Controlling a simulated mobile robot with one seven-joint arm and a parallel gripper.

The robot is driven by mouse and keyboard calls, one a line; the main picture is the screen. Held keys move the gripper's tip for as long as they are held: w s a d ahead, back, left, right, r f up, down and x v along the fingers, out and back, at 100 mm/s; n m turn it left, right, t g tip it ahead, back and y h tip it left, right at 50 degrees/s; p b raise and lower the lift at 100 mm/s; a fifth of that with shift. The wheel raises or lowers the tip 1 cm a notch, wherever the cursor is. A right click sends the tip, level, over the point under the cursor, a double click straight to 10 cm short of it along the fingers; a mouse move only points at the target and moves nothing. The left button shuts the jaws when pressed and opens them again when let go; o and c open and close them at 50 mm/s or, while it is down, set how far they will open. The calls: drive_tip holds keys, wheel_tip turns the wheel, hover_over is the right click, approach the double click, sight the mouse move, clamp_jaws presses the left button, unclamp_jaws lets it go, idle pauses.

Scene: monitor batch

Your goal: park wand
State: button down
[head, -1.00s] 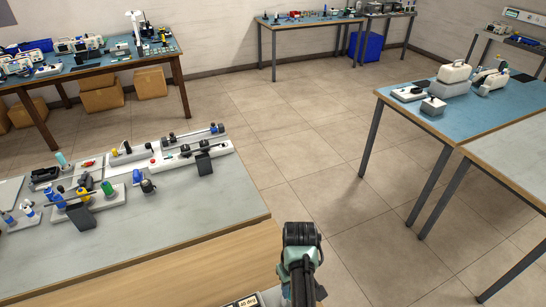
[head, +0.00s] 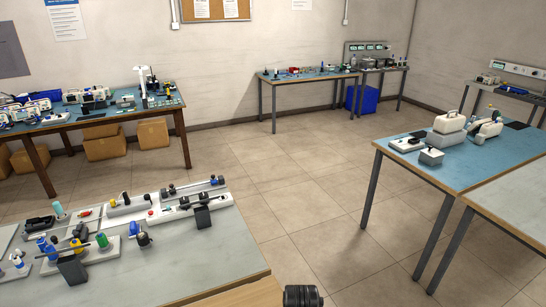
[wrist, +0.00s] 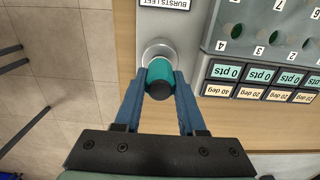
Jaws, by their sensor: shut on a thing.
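In the wrist view my gripper (wrist: 158,76) is shut on a short round piece with a teal body and a black end, which I take to be the wand (wrist: 160,69). The blue fingers press it from left and right. Just beyond it is a round silver ring or socket (wrist: 157,50) on a grey panel (wrist: 190,30). The wand overlaps the ring in this view; I cannot tell whether it sits in it or is above it. The head view does not show the gripper or wand.
Right of the ring is a board with numbered holes (wrist: 237,30) and labels reading "0 pts" and degrees. A wooden top (wrist: 122,40) borders the panel. In the head view a grey bench (head: 190,262) holds several tools; tiled floor (head: 310,215) is open to its right.

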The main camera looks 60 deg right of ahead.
drive_tip(key=shift+f+b, duration=0.6)
drive_tip(key=shift+f, duration=0.3)
idle(0.6)
drive_tip(key=shift+c, duration=2.1)
unclamp_jaws()
wheel_tip(320, 180, up, 13)
drive_tip(key=shift+f+b, duration=0.1)
drive_tip(key=shift+b, duration=0.25)
drive_tip(key=shift+w, duration=0.1)
